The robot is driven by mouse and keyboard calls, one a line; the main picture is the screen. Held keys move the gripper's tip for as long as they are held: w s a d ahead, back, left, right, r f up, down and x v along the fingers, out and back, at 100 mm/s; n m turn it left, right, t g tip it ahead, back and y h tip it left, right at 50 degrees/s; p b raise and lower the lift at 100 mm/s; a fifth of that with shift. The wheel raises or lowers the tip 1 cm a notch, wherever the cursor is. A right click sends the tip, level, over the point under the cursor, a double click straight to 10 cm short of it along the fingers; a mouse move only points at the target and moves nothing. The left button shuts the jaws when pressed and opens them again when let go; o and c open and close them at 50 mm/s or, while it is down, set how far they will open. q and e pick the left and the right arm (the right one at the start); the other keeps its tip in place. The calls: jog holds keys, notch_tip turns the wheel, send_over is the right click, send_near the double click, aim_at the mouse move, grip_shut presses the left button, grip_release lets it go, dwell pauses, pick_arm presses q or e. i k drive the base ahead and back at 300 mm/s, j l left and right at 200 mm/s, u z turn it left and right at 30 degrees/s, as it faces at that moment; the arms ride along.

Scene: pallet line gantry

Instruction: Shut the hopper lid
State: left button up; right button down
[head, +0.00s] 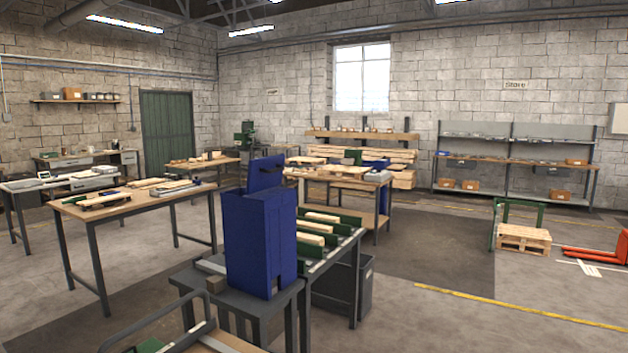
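A tall blue hopper (258,245) stands on a dark grey stand in the middle of the head view. A blue panel that looks like its lid (265,174) stands raised above the top at the back, so the hopper appears open. The inside of the hopper and the hinge are hidden from here. Neither of my grippers shows in this view.
A rack with wooden pieces between green guides (345,229) adjoins the hopper on the right. A grey bin (364,292) stands below it. A wooden-topped table (120,205) is at left. A bent grey rail (150,318) is in the near foreground. Open floor lies at right.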

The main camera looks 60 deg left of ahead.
aim_at(271, 175)
jog(key=i+u, duration=0.4)
jog(key=i, duration=0.15)
jog(key=i+l+u, duration=0.4)
jog(key=i+j+u, duration=0.1)
jog(key=i+u, duration=0.15)
jog(key=u, duration=0.25)
jog(key=i+u, duration=0.25)
jog(key=u, duration=0.25)
jog(key=i+l+u, duration=0.1)
jog(key=i+u, duration=0.15)
jog(key=u, duration=0.25)
jog(key=i+l+u, duration=0.2)
jog(key=u, duration=0.3)
jog(key=i+l+u, duration=0.2)
jog(key=u, duration=0.3)
jog(key=l, duration=0.1)
